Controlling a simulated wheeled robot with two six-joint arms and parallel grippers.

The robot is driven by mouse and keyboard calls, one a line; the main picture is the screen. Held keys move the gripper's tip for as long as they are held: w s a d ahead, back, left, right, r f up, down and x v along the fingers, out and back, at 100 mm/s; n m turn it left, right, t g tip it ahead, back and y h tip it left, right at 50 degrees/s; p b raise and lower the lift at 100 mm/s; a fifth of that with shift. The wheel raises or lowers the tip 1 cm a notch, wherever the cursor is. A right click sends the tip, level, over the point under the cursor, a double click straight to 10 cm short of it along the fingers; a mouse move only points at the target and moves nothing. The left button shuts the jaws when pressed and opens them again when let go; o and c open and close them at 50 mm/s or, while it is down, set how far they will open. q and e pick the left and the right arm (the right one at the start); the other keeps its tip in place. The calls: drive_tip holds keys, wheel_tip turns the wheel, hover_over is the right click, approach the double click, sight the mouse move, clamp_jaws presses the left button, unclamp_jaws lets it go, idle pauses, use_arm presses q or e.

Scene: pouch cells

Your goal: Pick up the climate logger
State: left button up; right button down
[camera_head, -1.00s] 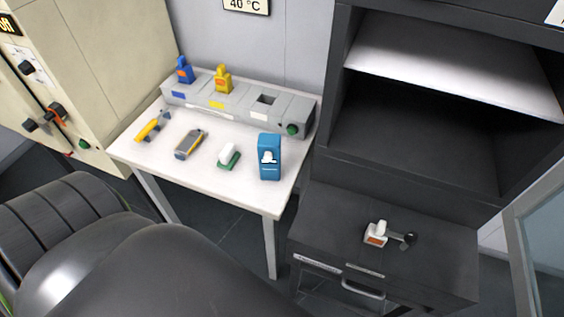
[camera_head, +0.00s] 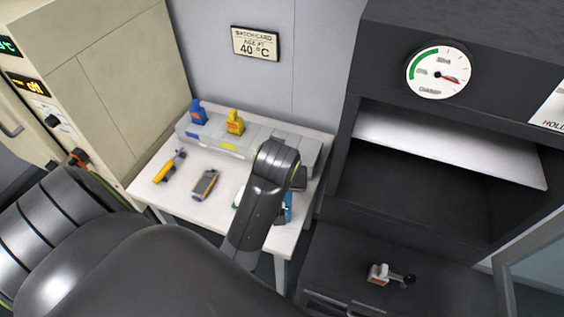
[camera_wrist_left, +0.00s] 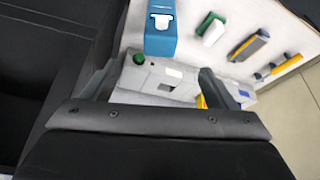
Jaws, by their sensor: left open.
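I cannot tell for certain which object is the climate logger. A grey and yellow handheld device (camera_head: 205,184) lies on the white table; it also shows at the right of the left wrist view (camera_wrist_left: 248,47). A blue case with a white front part (camera_wrist_left: 161,30) stands near the table's front right corner, mostly hidden by my arm in the head view. A white and green item (camera_wrist_left: 212,29) lies beside it. My right gripper is not in view.
A grey dock (camera_head: 258,136) along the table's back holds a blue (camera_head: 198,113) and a yellow bottle-like piece (camera_head: 235,122). A yellow tool (camera_head: 168,168) lies at left. A small white and orange device (camera_head: 378,273) sits on the dark cabinet. The dark open-shelved unit (camera_head: 425,110) borders the right.

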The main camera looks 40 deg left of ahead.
sight(288, 199)
use_arm(q)
drive_tip(key=p+x, duration=0.1)
drive_tip(key=x, duration=1)
drive_tip(key=shift+w+a+f+p, duration=0.1)
drive_tip(key=shift+w+f+p, duration=0.05)
drive_tip(key=shift+f+p, duration=0.2)
drive_tip(key=shift+w+a+f+p, duration=0.3)
drive_tip(key=shift+w+f+p, duration=0.15)
drive_tip(key=shift+f, duration=0.15)
drive_tip(key=p+x, duration=0.1)
drive_tip(key=x, duration=0.2)
drive_tip(key=shift+w+a+f, duration=0.15)
drive_tip(key=shift+w+f, duration=0.05)
drive_tip(key=shift+f, duration=0.1)
drive_tip(key=c, duration=1.1)
drive_tip(key=shift+r, duration=0.1)
drive_tip(key=shift+c, duration=0.2)
